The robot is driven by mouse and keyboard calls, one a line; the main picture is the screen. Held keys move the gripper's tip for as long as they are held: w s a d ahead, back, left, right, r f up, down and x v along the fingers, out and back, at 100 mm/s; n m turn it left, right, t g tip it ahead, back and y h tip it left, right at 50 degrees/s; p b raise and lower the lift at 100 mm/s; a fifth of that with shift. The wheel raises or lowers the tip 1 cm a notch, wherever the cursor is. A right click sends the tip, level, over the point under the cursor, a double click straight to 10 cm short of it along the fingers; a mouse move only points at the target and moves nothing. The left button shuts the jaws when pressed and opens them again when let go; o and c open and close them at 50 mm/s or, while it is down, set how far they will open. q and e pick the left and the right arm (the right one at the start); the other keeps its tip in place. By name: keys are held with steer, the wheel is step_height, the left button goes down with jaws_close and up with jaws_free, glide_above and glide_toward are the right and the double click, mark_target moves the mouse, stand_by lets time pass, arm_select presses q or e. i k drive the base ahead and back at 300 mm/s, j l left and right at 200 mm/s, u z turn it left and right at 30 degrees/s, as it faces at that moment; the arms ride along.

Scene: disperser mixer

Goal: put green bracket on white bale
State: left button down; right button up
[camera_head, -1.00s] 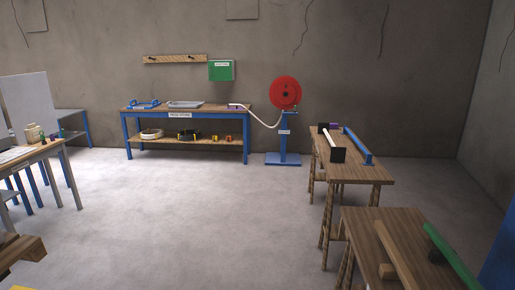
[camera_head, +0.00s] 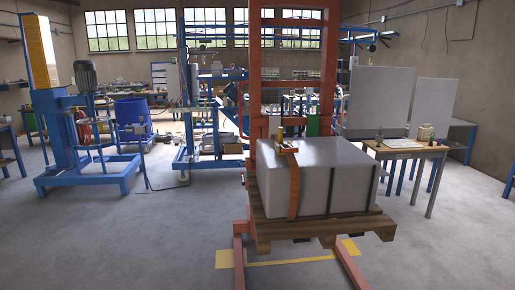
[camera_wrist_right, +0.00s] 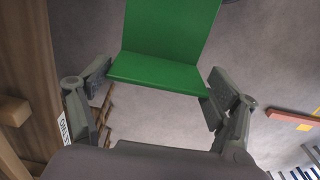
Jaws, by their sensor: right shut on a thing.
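The white bale (camera_head: 335,158) is a large pale block on a wooden pallet (camera_head: 290,230), near the middle of the head view. An orange strap (camera_head: 294,190) hangs over its left front, with a yellow piece on top. Dark bands run down its right part. The green bracket (camera_wrist_right: 162,72), a bent plate with an upright face and a ledge, shows in the right wrist view. My right gripper (camera_wrist_right: 157,90) is shut on the bracket, with a finger at each side of it. My left gripper is in neither current view.
A red-orange lift frame (camera_head: 260,100) stands behind the bale, its legs reaching forward on the floor around a yellow marking (camera_head: 230,259). A wooden table (camera_head: 408,151) stands to the right. A blue machine (camera_head: 70,140) is at left. The front left floor is clear.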

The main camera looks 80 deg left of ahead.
mark_target(333, 148)
steer(key=i+j+u, duration=0.1)
steer(key=u, duration=0.4)
steer(key=i+j+u, duration=0.1)
steer(key=u, duration=0.4)
steer(key=i+u, duration=0.1)
steer(key=u, duration=0.4)
steer(key=i+u, duration=0.1)
steer(key=u, duration=0.4)
steer(key=i+l+u, duration=0.2)
steer(key=i+u, duration=0.25)
steer(key=i+l+u, duration=0.25)
steer(key=u, duration=0.2)
steer(key=i+l+u, duration=0.25)
steer(key=l+u, duration=0.2)
